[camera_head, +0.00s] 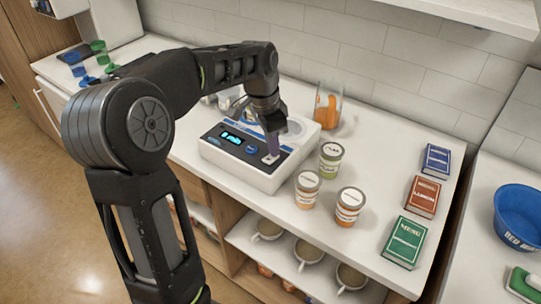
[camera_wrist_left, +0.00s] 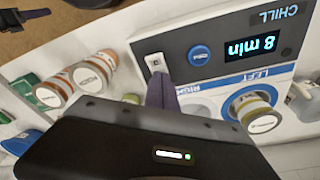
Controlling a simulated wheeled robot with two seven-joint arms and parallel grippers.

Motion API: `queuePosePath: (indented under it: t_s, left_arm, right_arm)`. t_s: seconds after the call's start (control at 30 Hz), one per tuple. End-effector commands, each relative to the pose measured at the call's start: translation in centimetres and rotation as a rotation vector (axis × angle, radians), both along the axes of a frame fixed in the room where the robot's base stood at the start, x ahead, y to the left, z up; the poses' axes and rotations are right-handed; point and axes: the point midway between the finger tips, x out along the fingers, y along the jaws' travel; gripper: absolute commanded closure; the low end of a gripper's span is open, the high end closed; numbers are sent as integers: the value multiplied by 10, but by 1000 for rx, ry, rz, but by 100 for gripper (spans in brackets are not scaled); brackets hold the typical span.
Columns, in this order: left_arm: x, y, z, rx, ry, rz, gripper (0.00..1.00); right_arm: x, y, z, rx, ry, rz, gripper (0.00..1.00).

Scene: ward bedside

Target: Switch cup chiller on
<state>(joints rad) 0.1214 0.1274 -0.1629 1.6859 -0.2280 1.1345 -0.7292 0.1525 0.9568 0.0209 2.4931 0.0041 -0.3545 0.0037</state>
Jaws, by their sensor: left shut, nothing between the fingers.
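The cup chiller (camera_head: 240,172) is a white box with a dark front panel on the counter. Its display (camera_head: 231,138) is lit and reads "8 min" in the left wrist view (camera_wrist_left: 262,45), where the text is upside down. A round blue button (camera_wrist_left: 200,54) sits beside the display. A pale switch (camera_wrist_left: 155,63) is at the panel's other end. My left gripper (camera_head: 270,152) is shut and empty, pointing down, with its tips at this switch. I cannot tell whether they touch it. A jar (camera_wrist_left: 260,118) stands in the well marked LEFT; the RIGHT well is partly hidden by the gripper.
Several jars (camera_head: 348,205) stand close right of the chiller, and a clear container with orange contents (camera_head: 328,106) stands behind. Menu boxes (camera_head: 405,241) line the counter's right side. Cups (camera_head: 308,253) sit on a shelf below. A blue bowl (camera_head: 519,214) is far right.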

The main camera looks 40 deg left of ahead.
Motion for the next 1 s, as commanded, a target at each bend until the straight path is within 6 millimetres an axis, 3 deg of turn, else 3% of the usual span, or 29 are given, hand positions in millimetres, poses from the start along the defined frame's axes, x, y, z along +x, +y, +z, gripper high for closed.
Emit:
queuePosePath:
  t_s: [0.7,1.0]
  left_arm:
    - [1,0,64,0,-2,0,100]
    - [0,0,68,0,-1,0,100]
  right_arm:
    - [0,0,52,0,0,0,64]
    - [0,0,54,0,0,0,64]
